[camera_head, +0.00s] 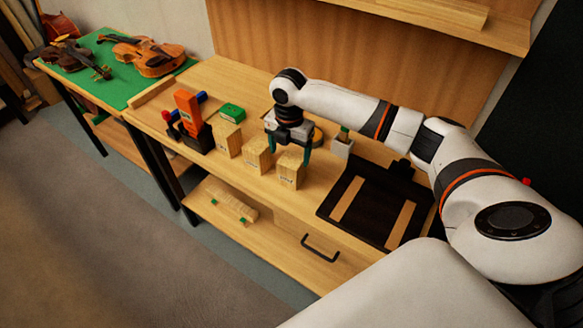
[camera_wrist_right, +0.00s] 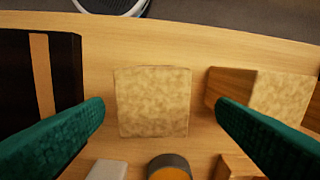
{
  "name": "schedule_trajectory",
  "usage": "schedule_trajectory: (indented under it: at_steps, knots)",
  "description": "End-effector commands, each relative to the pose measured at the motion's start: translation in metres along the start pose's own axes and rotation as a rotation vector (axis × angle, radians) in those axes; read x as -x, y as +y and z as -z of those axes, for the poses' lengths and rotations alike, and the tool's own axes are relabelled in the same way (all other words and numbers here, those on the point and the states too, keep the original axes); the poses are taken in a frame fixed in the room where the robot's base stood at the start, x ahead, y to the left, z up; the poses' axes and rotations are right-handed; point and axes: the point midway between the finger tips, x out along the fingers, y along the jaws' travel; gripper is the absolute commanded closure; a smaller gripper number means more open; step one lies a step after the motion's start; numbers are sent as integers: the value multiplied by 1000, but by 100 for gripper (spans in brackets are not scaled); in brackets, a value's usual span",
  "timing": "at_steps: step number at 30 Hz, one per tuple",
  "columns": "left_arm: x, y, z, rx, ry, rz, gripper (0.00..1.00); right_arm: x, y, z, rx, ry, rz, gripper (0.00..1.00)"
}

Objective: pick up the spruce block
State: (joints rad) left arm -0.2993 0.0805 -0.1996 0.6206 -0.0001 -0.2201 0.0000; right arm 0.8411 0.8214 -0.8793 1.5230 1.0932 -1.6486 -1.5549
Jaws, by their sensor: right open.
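Three pale wooden blocks stand in a row on the workbench in the head view: a left block (camera_head: 228,139), a middle block (camera_head: 257,155) and a right block (camera_head: 291,172). Their small labels are too small to read, so I cannot tell which is the spruce block. My right gripper (camera_head: 290,151) is open and points down over the right block. In the right wrist view this block (camera_wrist_right: 153,103) shows between the two green fingers, with gaps on both sides. The middle block (camera_wrist_right: 278,105) shows beyond the right-hand finger. My left gripper is out of view.
A green box (camera_head: 231,111), an orange tool (camera_head: 187,105) and a small white pot (camera_head: 342,147) stand nearby. Violins (camera_head: 150,55) lie on the green-topped table at left.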

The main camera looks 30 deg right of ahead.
Motion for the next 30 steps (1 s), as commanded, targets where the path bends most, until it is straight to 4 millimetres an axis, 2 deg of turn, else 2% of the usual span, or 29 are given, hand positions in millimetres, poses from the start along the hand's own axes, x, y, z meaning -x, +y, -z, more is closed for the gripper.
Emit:
schedule_trajectory:
  at_steps: [8,12,20,23,30]
  knots:
    - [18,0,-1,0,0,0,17,-32,8,-1,-1,-2,-5,20]
    - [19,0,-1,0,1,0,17,-49,6,-1,0,0,-1,20]
    - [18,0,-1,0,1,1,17,-54,6,0,0,1,0,20]
    - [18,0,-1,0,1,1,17,-54,6,0,0,1,0,33]
    - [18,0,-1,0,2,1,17,-53,6,0,0,1,0,72]
